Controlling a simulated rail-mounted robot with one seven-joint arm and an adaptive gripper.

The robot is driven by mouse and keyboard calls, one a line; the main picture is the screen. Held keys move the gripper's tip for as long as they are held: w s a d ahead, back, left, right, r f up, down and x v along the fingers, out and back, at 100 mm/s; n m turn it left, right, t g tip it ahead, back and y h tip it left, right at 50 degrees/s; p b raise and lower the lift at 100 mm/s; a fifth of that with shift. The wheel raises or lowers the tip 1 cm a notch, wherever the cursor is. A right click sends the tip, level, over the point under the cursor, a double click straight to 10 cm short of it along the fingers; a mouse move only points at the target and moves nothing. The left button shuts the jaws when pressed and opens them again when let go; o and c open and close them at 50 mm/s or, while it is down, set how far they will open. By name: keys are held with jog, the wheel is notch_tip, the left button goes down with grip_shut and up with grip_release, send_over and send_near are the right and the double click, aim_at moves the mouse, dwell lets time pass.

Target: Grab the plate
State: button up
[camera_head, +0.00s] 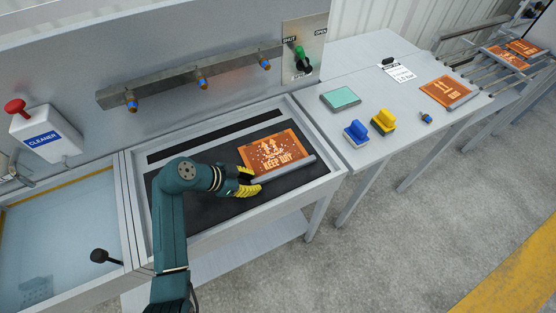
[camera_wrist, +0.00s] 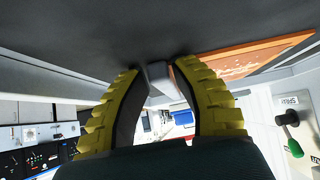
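An orange plate (camera_head: 272,152) with white print and a grey bar (camera_head: 285,171) along its front edge lies on the dark bed of the tray. My gripper (camera_head: 250,182) with yellow fingers is at the left end of this bar. In the wrist view, the bar's end (camera_wrist: 158,76) sits between my fingertips (camera_wrist: 160,70), with a narrow gap beside the left finger. The fingers are apart, and a firm grasp does not show. The orange plate also shows at the upper right of the wrist view (camera_wrist: 250,60).
The tray's raised metal rim (camera_head: 330,170) surrounds the bed. Nozzles (camera_head: 201,82) hang from a bar behind it. A SHUT/OPEN lever panel (camera_head: 304,50) stands at the back. The right table holds a blue block (camera_head: 356,132), a yellow block (camera_head: 383,121) and another orange plate (camera_head: 444,91).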

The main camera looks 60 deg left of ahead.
grip_shut()
